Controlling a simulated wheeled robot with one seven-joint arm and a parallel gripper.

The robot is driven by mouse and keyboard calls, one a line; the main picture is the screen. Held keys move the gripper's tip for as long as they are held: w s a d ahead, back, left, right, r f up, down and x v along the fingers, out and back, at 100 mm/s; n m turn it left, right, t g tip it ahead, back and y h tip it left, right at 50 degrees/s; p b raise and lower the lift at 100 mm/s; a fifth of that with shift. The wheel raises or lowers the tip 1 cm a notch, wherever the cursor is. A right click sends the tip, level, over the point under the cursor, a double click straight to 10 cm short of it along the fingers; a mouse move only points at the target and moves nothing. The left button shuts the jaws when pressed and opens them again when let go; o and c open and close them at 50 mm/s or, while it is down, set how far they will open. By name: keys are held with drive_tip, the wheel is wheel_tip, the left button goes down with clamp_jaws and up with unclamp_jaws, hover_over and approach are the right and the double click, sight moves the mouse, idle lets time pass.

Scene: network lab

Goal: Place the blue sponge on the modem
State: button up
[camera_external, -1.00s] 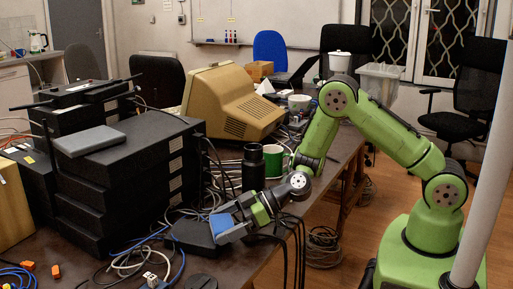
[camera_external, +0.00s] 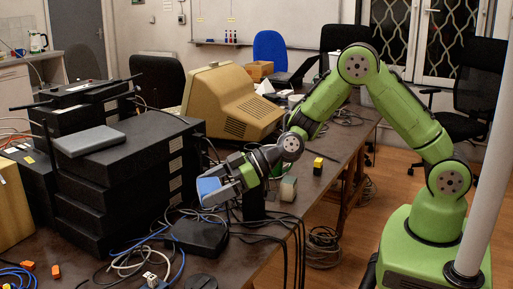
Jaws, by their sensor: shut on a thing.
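My gripper (camera_external: 212,192) is shut on the blue sponge (camera_external: 208,187) and holds it in the air, beside the front of the black equipment stack. A flat black box (camera_external: 200,233) lies on the table just below the sponge, with a visible gap between them; it may be the modem. A flat grey box (camera_external: 90,140) lies on top of the stack, up and left of my gripper. No label shows which box is the modem.
The black equipment stack (camera_external: 130,185) rises close to the left of my gripper. Loose cables (camera_external: 130,262) crowd the table's front. A black cylinder (camera_external: 253,206) stands behind my gripper. A beige monitor (camera_external: 235,103) and a yellow block (camera_external: 318,166) are farther back.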

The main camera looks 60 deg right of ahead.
sight(198, 232)
drive_tip(key=w, duration=0.1)
drive_tip(key=w+a, duration=0.1)
drive_tip(key=w, duration=0.1)
drive_tip(key=shift+w+a+f, duration=0.15)
drive_tip(key=shift+w+a, duration=0.1)
drive_tip(key=shift+a, duration=0.15)
wheel_tip(198, 232, down, 10)
drive_tip(key=b, duration=0.2)
drive_tip(key=shift+w+b, duration=0.1)
drive_tip(key=shift+b, duration=0.2)
drive_tip(key=shift+b, duration=0.3)
drive_tip(key=o, duration=0.8)
drive_tip(key=shift+c, duration=0.2)
drive_tip(key=shift+r+p, duration=0.2)
drive_tip(key=shift+p, duration=0.15)
drive_tip(key=v, duration=0.7)
drive_tip(key=shift+d+r, duration=0.1)
drive_tip(key=shift+d, duration=0.05)
drive_tip(key=shift+r, duration=0.1)
